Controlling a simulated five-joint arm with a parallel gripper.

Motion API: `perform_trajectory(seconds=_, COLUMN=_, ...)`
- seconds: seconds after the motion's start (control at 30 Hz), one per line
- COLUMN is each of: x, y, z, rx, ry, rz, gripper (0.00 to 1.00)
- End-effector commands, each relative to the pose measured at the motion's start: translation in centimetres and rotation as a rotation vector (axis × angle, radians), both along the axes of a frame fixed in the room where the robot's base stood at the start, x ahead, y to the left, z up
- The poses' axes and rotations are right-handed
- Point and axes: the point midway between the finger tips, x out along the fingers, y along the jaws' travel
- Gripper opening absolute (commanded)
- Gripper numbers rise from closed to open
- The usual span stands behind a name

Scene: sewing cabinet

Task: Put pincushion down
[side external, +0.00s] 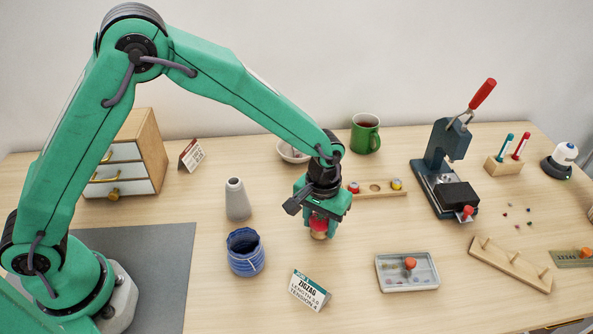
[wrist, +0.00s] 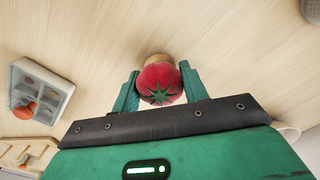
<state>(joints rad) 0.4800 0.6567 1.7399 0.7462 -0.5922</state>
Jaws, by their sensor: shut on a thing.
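The pincushion (wrist: 160,85) is a red ball with a green star-shaped top, like a tomato. My gripper (wrist: 158,88) is shut on it, with one green finger on each side. In the side view my gripper (side external: 320,217) points down and the red pincushion (side external: 319,224) shows between its fingers. A small tan piece (side external: 318,235) shows just below the pincushion. I cannot tell whether it touches the table.
A blue jar (side external: 245,254) and a ZIGZAG card (side external: 309,291) stand in front and to the left. A wooden rack (side external: 376,194) with spools lies behind. A grey tray (side external: 390,284) with an orange knob lies to the right. The table between them is clear.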

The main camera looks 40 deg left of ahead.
Motion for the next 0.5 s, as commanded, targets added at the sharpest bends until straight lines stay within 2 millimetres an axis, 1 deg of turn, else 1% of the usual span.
perform_trajectory(seconds=0.4, x=-0.01, y=0.00, z=-0.34, rx=0.000, ry=0.000, rz=0.000, gripper=0.21)
perform_trajectory(seconds=0.43, x=-0.01, y=0.00, z=-0.37, rx=0.000, ry=0.000, rz=0.000, gripper=0.45)
perform_trajectory(seconds=0.5, x=-0.01, y=0.00, z=-0.34, rx=0.000, ry=0.000, rz=0.000, gripper=0.59)
